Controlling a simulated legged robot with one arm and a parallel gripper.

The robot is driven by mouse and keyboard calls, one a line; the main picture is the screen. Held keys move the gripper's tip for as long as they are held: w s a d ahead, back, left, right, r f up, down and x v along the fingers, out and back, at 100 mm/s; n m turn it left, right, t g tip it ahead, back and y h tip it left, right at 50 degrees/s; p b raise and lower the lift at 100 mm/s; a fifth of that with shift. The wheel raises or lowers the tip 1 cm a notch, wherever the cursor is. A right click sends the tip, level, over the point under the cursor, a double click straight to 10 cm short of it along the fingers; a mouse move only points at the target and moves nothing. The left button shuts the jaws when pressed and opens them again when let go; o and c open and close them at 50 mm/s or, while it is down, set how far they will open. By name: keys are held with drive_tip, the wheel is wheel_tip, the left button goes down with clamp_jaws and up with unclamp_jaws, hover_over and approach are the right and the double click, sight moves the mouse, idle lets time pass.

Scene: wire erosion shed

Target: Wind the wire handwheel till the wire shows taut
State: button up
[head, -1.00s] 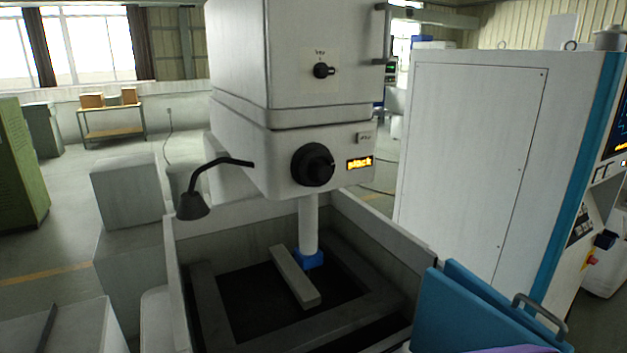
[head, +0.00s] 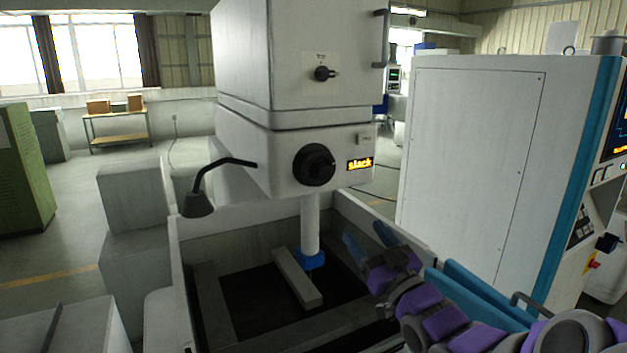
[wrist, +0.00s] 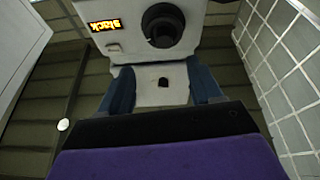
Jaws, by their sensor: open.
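The black wire handwheel (head: 314,164) is on the front of the white machine head. The amber display (head: 360,164) to its right reads "slack". My gripper (head: 369,240) is open, below and to the right of the handwheel, over the tank's right side and apart from the wheel. In the wrist view my two blue fingers (wrist: 161,86) are spread with nothing held between them. The handwheel (wrist: 163,25) shows beyond the fingertips at the top, with the lit display (wrist: 112,26) to its left. The wire itself cannot be made out.
A black lamp (head: 198,204) on a bent arm sticks out left of the handwheel. A smaller black knob (head: 324,74) sits above. The tank wall (head: 178,260) and a blue panel (head: 480,290) lie below. A tall white cabinet (head: 470,150) stands at the right.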

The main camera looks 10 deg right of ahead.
drive_tip(key=r, duration=0.1)
drive_tip(key=p, duration=0.9)
approach(326, 175)
drive_tip(key=x, duration=0.9)
drive_tip(key=c, duration=1)
drive_tip(key=shift+c, duration=0.2)
